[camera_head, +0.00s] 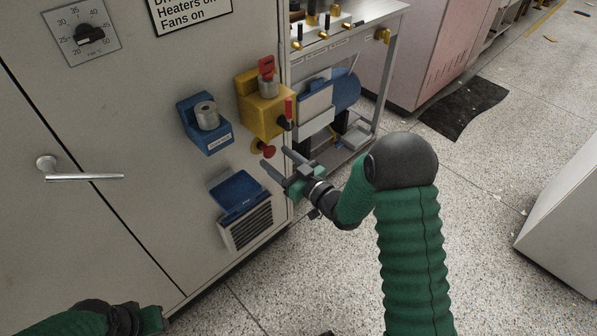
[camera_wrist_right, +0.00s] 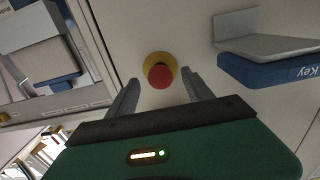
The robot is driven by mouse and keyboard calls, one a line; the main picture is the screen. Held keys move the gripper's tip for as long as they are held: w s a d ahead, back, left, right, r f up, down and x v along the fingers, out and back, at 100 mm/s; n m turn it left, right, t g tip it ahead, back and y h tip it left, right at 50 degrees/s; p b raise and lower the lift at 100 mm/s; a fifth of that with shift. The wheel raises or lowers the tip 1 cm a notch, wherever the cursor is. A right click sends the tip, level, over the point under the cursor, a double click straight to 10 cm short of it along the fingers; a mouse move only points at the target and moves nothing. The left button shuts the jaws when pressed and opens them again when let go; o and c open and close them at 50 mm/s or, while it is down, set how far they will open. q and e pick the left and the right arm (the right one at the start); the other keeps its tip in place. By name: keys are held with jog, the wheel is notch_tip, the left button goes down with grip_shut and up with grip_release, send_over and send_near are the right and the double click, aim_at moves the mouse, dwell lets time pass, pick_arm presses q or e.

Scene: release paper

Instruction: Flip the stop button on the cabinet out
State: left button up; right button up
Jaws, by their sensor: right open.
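The stop button (camera_head: 268,152) is a small red knob on a yellow round base, on the cabinet front (camera_head: 130,150) below the yellow box. In the right wrist view the red stop button (camera_wrist_right: 160,76) shows between and beyond the fingers. My right gripper (camera_head: 275,156) is open, with its fingers pointing at the cabinet on either side of the button in the picture; I cannot tell whether they touch it. Its fingers also show in the wrist view (camera_wrist_right: 160,80). My left gripper (camera_head: 151,319) is at the bottom left edge, and its fingers are not visible.
A yellow box (camera_head: 260,115) with a red part is above the button. A blue holder (camera_head: 207,138) is to its left, and a vent (camera_head: 247,226) is below. A door handle (camera_head: 78,174) sticks out at left. A metal cart (camera_head: 375,28) stands right of the cabinet.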

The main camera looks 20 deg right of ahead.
jog(key=p+v, duration=0.3)
jog(key=v, duration=1.2)
jog(key=shift+p, duration=0.35)
jog(key=shift+d, duration=0.1)
